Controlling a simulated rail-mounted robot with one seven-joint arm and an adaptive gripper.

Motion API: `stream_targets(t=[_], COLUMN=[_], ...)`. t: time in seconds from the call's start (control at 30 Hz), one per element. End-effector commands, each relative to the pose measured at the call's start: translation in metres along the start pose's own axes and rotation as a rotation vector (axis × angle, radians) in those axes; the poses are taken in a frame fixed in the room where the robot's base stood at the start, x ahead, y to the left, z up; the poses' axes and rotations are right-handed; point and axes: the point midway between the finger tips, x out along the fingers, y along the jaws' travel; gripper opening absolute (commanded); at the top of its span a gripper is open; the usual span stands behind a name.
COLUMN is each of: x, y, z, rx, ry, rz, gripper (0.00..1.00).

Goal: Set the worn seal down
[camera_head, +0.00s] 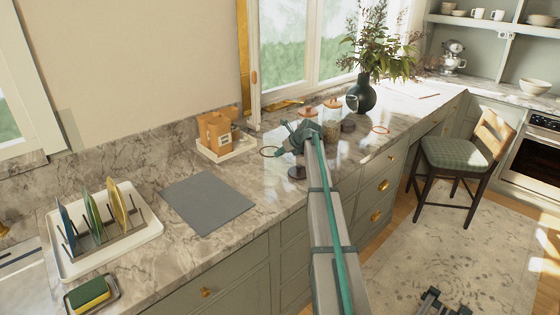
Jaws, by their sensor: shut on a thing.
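My gripper (284,149) is over the marble counter, at the end of my arm, which reaches in from the bottom of the view. It is small here and its fingers are hard to make out. It is shut on a thin reddish-brown ring, which I take to be the worn seal (263,152), at the ring's right edge. I cannot tell whether the ring touches the counter. A second ring, orange-red (380,129), lies on the counter further right. Two glass jars stand behind my gripper, a left jar (308,113) and a right jar (333,122).
A white tray (228,154) with wooden boxes stands left of my gripper. A grey mat (206,204) lies bare nearer. Dark round pieces lie near my arm, one in front (297,173) and one by the jars (348,126). A plant vase (361,97) stands behind.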

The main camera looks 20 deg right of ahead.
Motion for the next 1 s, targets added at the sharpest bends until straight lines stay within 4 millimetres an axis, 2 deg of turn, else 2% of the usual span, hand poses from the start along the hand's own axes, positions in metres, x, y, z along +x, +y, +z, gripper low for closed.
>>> stream_targets(t=[0.1,0.2,0.53,0.77,1.0], x=[0.022,0.034,0.055,0.072,0.074], y=[-0.010,-0.015,-0.025,-0.022,-0.022], z=[-0.003,-0.006,-0.011,-0.032,-0.034], rx=[0.002,0.001,0.001,0.001,0.000], ry=[0.002,0.000,0.000,0.001,0.000], rz=[0.002,0.002,0.001,0.002,0.001], gripper=[0.00,0.00,0.00,0.00,0.00])
